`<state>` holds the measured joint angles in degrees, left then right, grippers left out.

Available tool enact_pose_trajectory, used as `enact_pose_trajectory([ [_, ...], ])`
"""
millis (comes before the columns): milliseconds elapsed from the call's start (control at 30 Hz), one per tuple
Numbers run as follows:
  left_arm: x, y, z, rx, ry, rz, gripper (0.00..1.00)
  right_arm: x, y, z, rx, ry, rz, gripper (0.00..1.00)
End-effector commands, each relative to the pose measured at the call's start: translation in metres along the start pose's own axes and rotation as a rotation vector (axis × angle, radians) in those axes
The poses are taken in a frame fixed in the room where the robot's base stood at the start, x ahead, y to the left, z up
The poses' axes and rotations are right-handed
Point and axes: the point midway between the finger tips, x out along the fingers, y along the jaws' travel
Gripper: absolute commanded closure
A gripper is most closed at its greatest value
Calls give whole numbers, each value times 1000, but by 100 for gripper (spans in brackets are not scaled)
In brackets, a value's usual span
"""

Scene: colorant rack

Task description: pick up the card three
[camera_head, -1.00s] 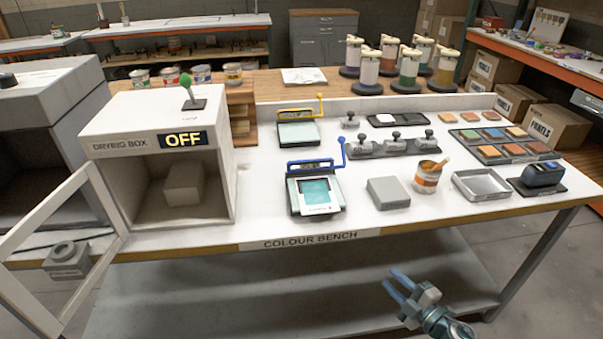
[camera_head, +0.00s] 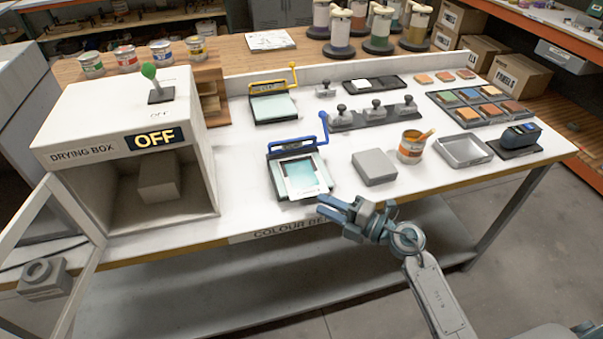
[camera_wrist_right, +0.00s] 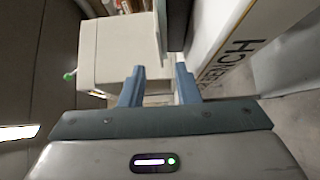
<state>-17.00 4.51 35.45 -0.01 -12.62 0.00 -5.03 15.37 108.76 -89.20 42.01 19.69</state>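A pale card with a teal patch (camera_head: 304,176) lies in the blue-handled press (camera_head: 276,179) near the front edge of the bench. I cannot read a number on it, so I cannot tell if it is card three. My right gripper (camera_head: 321,207) is at the bench's front edge, just in front of and right of that press, apart from the card. In the right wrist view its two blue fingers (camera_wrist_right: 158,88) are spread with nothing between them. My left gripper is not in view.
The drying box (camera_head: 82,117), reading OFF, stands at the left with its door open and a grey block inside. A yellow-handled press (camera_head: 262,111) is behind the blue one. A grey block (camera_head: 375,167), paint can (camera_head: 411,147) and empty tray (camera_head: 489,153) stand to the right.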

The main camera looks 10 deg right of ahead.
Motion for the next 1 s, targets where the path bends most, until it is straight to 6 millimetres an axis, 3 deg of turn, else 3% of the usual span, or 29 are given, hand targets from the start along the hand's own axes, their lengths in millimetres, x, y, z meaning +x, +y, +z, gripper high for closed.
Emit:
enact_pose_trajectory([
  [133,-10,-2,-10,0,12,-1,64,16,3,-2,4,-2,4,71],
  [367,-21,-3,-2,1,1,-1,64,45,1,-3,2,-2,2,71],
  [667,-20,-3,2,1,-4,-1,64,50,-2,-3,1,-1,0,71],
  [833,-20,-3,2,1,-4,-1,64,50,-2,-3,1,-1,0,100],
  [1000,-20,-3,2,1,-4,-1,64,50,-2,-3,1,-1,0,100],
])
